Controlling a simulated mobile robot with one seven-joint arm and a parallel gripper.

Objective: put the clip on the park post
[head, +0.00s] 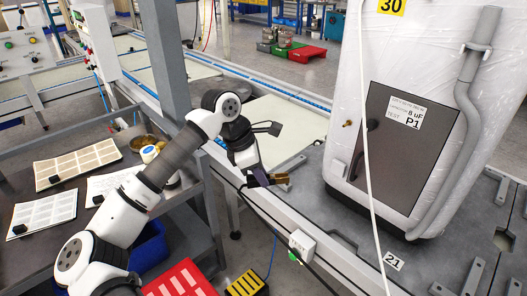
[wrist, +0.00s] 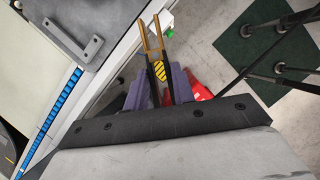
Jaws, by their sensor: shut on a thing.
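My gripper (head: 268,178) hangs beside the rail at mid-picture in the head view. In the wrist view its purple fingers (wrist: 178,82) are shut on a brass two-pronged piece, which I take to be the clip (wrist: 148,40). The prongs point away from my wrist and look apart from anything. The clip also shows as a small brass tip in the head view (head: 284,179). I cannot tell for sure which thing is the park post.
A wrapped white cabinet (head: 400,55) with a dark panel marked P1 (head: 403,150) and a brass stud (head: 348,123) stands at right. A dark cable (head: 262,215) runs beneath my gripper. A red box (head: 180,281) and a yellow-black box (head: 247,283) lie low in front.

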